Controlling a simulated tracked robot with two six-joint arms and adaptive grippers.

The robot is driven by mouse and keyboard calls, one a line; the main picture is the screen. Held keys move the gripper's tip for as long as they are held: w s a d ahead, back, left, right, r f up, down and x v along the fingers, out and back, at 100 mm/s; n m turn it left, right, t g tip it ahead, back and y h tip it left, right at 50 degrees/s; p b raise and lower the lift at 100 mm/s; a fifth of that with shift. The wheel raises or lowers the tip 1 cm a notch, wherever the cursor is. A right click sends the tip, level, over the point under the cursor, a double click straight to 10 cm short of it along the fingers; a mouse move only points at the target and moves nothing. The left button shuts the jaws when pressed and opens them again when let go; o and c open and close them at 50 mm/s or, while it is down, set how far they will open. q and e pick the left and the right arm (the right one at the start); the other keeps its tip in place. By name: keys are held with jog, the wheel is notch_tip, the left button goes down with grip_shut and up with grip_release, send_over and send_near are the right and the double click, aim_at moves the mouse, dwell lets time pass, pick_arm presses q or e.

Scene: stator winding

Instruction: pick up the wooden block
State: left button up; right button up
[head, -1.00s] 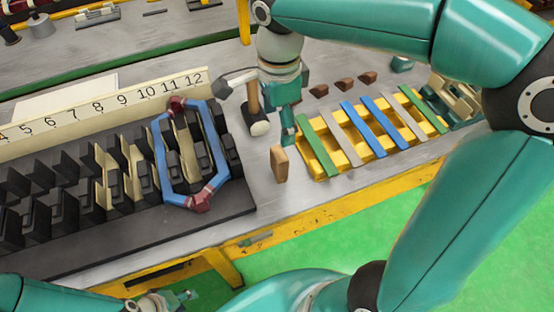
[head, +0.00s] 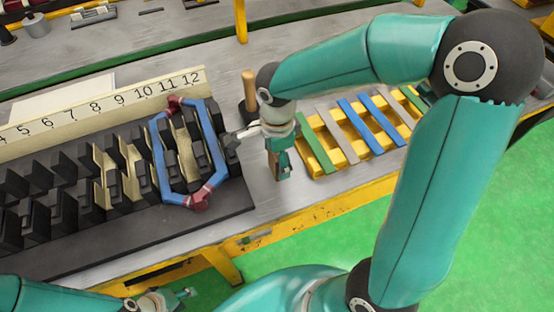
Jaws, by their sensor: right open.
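The wooden block (head: 273,166) stands on the grey bench between the black stator and the yellow rack. It is mostly hidden behind my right gripper, with only a thin brown strip showing. My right gripper (head: 283,168) points down at the block, with its fingers open and beside it. I cannot tell whether they touch it. My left gripper (head: 188,294) is low at the bottom edge of the view, away from the block. Its jaw state is not clear.
The black slotted stator (head: 230,205) with a blue and red coil (head: 158,160) lies to the left. A yellow rack (head: 322,172) with coloured strips is close on the right. A hammer handle (head: 249,88) rises behind my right wrist. The bench's front edge is near.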

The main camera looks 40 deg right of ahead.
jog(key=shift+f, duration=0.2)
grip_shut()
dwell(0.3)
jog(key=shift+r, duration=0.15)
